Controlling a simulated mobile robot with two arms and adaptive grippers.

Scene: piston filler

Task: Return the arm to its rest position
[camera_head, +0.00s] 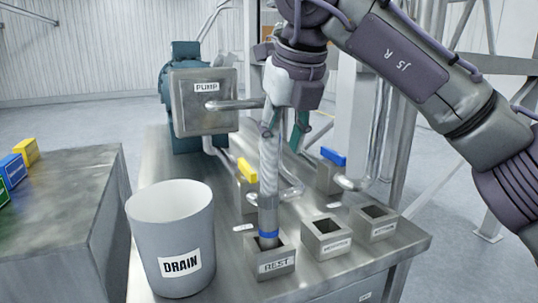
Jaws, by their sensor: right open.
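My right arm comes in from the upper right, and its gripper (286,128) points down above the metal table. The gripper is open, close to the top of a silver tube (268,185) with a blue band near its lower end. The tube stands upright with its lower end in the square holder marked REST (277,266). The gripper partly hides the tube's top, so I cannot tell whether they touch. My left gripper is not in view.
A grey bucket marked DRAIN (180,264) stands at the table's front left. A pump box (192,115) stands behind. Two empty square holders (328,238) (373,222) are to the right. Yellow (247,171) and blue (333,156) handles and bent pipes crowd the middle.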

